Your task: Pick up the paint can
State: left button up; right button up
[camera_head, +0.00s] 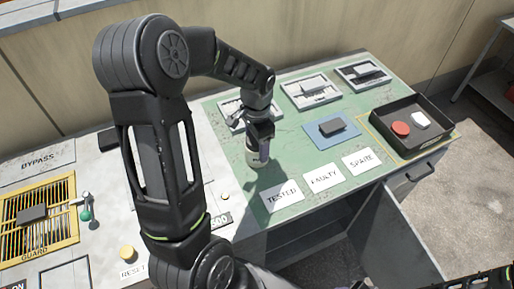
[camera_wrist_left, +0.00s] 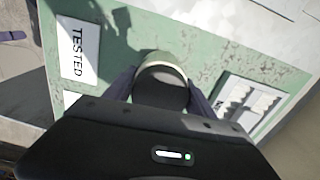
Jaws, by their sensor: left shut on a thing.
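On the green worktop (camera_head: 230,190) lie TESTED (camera_head: 282,197), FAULTY (camera_head: 323,178) and SPARE (camera_head: 363,161) labels. A blue mat (camera_head: 315,138) holds a dark block (camera_head: 333,125). A black tray (camera_head: 437,150) stands right. Trays with grey parts line the back. A switch panel is left.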

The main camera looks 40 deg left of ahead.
pick_arm(q)
jog(key=shift+c, duration=0.6)
jog(key=shift+r, duration=0.1)
jog(key=shift+r, duration=0.2)
notch_tip(320, 180, up, 10)
jog(key=shift+f, duration=0.25)
